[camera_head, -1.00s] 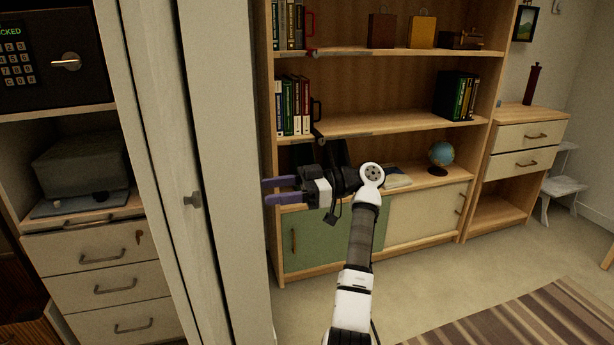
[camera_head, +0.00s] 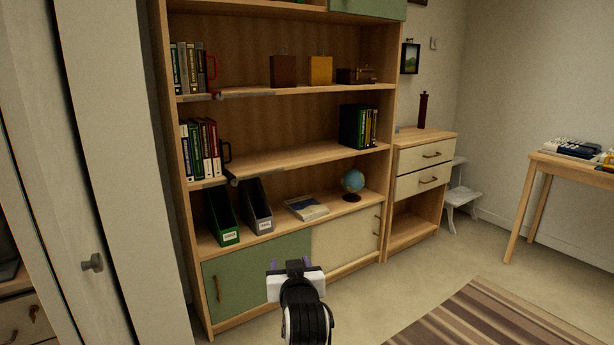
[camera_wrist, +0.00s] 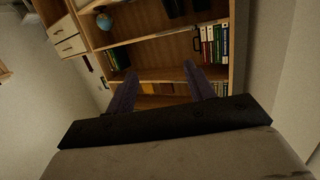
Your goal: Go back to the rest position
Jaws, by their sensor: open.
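My gripper (camera_head: 291,264) is low in the middle of the head view, in front of the bookcase's lower doors, pointing away from the camera toward the bookcase. In the wrist view its two purple fingers (camera_wrist: 157,88) stand apart with nothing between them. That view looks upside down at the bookcase shelves. My wrist hides part of the green door (camera_head: 240,283) and the cream door (camera_head: 345,243) in the head view.
The bookcase (camera_head: 284,160) holds books, boxes, two file holders and a globe (camera_head: 353,181). A drawer unit (camera_head: 421,180) and white step stool (camera_head: 460,195) stand right of it. A wooden table (camera_head: 575,168) is at far right. A striped rug (camera_head: 470,320) lies on open floor. A pale cabinet door (camera_head: 110,150) is at left.

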